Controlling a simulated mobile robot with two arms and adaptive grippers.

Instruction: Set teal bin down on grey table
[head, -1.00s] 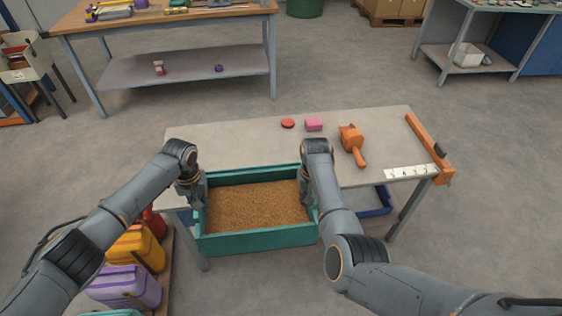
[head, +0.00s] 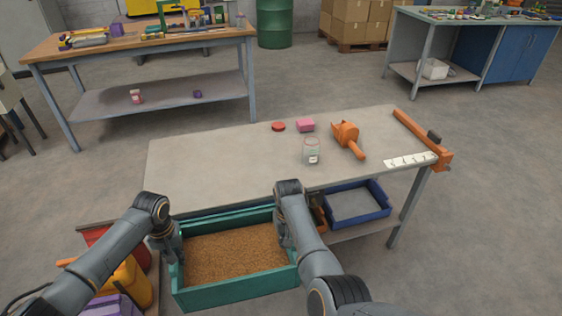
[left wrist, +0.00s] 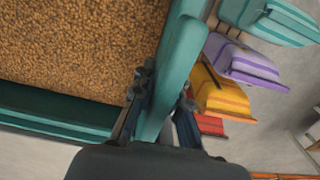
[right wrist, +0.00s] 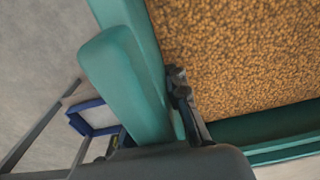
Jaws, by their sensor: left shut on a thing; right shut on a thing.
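The teal bin (head: 240,289) is full of brown grain (head: 235,254). My right gripper (head: 284,237) is shut on the right wall. In the right wrist view one finger shows on the grain side of the wall (right wrist: 125,85); the other is hidden.
A clear jar (head: 311,151), orange scoop (head: 347,138), pink block (head: 305,125) and red disc (head: 278,126) stand toward the table's back and right. An orange bar (head: 420,137) lines the right end. A blue tray (head: 357,203) sits below. The table's left and middle are clear.

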